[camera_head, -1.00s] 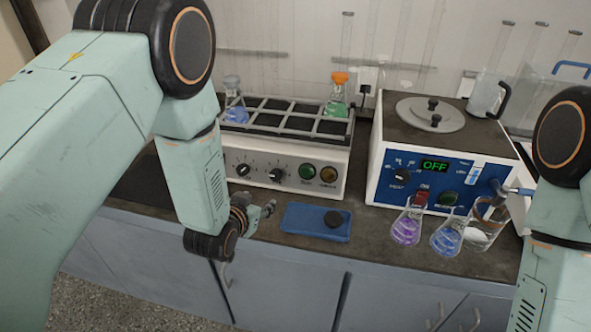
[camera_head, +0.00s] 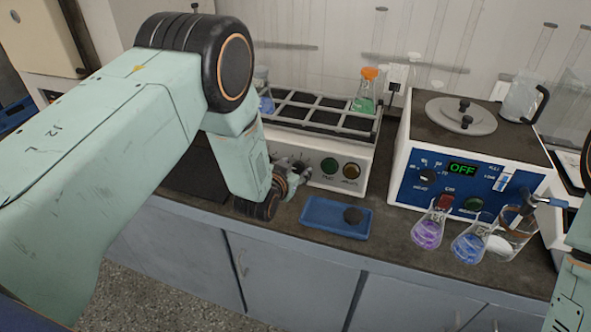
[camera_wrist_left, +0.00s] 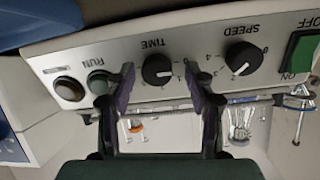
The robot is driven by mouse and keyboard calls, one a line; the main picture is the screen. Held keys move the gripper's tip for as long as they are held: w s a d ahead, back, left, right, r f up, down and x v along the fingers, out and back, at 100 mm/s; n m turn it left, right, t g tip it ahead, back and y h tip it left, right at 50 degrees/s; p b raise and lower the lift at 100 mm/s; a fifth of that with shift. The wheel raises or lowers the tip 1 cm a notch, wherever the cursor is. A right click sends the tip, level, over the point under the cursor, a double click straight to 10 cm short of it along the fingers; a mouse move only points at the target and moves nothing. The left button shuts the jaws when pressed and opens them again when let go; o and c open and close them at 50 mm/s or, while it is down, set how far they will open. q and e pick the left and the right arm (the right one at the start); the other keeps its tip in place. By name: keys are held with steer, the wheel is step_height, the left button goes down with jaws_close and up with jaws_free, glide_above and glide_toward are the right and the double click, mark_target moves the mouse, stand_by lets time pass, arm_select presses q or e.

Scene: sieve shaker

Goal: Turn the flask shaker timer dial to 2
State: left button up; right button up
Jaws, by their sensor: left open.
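The flask shaker (camera_head: 349,152) stands at the back of the bench, with a white front panel. In the left wrist view the panel appears upside down. The black TIME dial (camera_wrist_left: 157,69) sits there beside the black SPEED dial (camera_wrist_left: 243,58). My left gripper (camera_wrist_left: 158,76) is open, with one dark finger on each side of the TIME dial. I cannot tell whether the fingers touch it. In the head view my left gripper (camera_head: 297,172) is at the panel and hides part of the dials. My right gripper is out of view; only its arm shows at the right edge.
The round RUN button (camera_wrist_left: 99,82) is close to one finger. A blue tray (camera_head: 325,216) with a black round piece lies in front of the shaker. A blue-fronted device (camera_head: 462,180) reading OFF stands to the right, with flasks (camera_head: 430,228) before it.

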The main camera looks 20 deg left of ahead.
arm_select(q)
steer(key=shift+w+d, duration=0.1)
steer(key=shift+d, duration=0.05)
steer(key=shift+c, duration=0.6)
steer(key=c, duration=0.6)
jaws_close()
